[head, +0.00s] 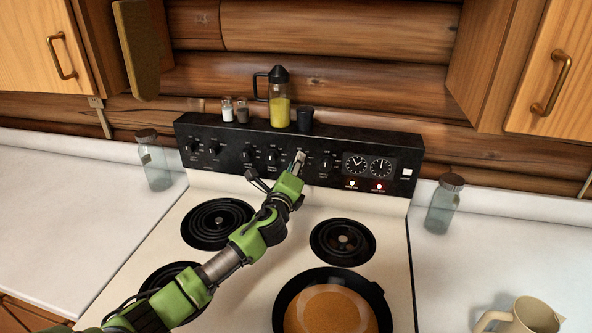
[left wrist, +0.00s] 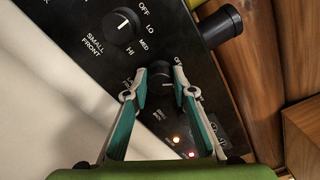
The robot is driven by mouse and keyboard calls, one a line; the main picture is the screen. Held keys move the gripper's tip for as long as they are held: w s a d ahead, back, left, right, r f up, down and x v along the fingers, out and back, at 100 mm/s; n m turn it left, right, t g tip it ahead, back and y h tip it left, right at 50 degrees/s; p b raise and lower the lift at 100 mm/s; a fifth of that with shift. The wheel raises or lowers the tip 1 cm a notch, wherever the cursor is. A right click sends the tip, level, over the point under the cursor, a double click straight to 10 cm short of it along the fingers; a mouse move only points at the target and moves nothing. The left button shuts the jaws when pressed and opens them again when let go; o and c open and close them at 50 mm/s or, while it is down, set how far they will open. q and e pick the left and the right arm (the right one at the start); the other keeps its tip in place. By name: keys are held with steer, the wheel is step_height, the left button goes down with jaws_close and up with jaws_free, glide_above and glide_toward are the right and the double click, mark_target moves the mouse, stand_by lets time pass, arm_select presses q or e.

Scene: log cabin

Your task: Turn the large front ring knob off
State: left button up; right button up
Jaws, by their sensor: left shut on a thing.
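The black stove control panel (head: 230,158) carries a row of black knobs with white marks. My left gripper (head: 300,157) reaches over the stove to a knob right of the panel's middle. In the left wrist view, its fingertips (left wrist: 160,86) are closed on the sides of a black knob (left wrist: 161,72). The label by this knob is partly hidden and too small to read, and its pointer cannot be made out. The knob beside it, labelled small front (left wrist: 122,26), is free of the gripper. My right gripper is in neither view.
A dark pan (head: 277,307) with an orange-brown inside stands on the front right ring. The rear right ring (head: 342,242) is bare. A red light (head: 380,186) glows below the clocks.

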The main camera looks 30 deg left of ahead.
arm_select(q)
steer(key=shift+f+n+b, duration=0.1)
steer(key=shift+n+b, duration=0.8)
steer(key=shift+n, duration=2.1)
steer(key=o, duration=1.1)
steer(key=v, duration=1.2)
